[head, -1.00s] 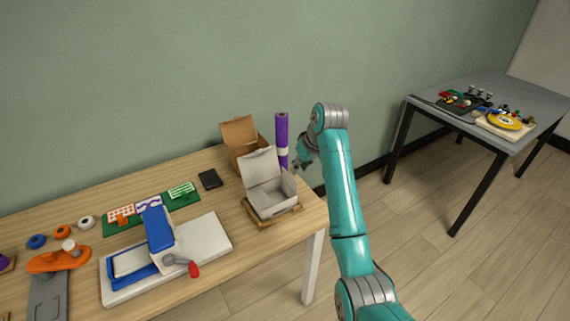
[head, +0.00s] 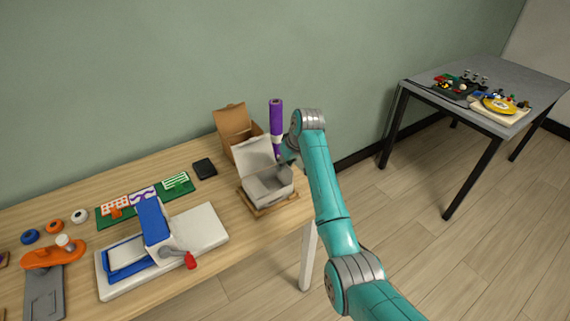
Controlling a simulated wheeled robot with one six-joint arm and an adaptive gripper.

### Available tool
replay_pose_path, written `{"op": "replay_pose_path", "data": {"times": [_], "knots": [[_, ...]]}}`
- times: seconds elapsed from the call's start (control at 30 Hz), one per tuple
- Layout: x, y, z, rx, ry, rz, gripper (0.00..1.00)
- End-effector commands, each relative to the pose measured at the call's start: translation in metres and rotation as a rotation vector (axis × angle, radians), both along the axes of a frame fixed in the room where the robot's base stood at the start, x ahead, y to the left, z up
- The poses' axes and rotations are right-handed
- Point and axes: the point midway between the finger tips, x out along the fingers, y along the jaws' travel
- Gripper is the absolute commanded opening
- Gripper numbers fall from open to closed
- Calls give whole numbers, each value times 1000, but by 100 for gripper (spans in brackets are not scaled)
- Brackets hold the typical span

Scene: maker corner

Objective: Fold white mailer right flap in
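The white mailer (head: 270,191) stands on a small wooden board (head: 248,203) at the right end of the workbench. Its lid (head: 254,154) is raised and leans back, and its inside looks empty. Its right flap (head: 287,175) is at the right side; its exact angle is too small to tell. My gripper (head: 286,156) is just beyond the mailer's right side, close to the raised lid and near the flap. My wrist partly hides it, and I cannot tell whether its fingers are open or touch the mailer.
An open brown carton (head: 232,121) and a purple roll (head: 276,120) stand behind the mailer. A black box (head: 204,168) and a blue-and-white press (head: 157,232) lie to the left. A grey table (head: 500,85) stands apart at the right.

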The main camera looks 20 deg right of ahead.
Motion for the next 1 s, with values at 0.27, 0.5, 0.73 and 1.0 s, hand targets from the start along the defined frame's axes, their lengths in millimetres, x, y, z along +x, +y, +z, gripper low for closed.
{"op": "replay_pose_path", "data": {"times": [0.27, 0.5, 0.73, 1.0], "knots": [[1, 0, -2, 0, 0, 0, 28], [1, 0, -2, 0, 0, 0, 0], [0, 1, -2, -5, -2, 0, 0], [-1, 5, -3, -85, -27, 2, 0]]}}
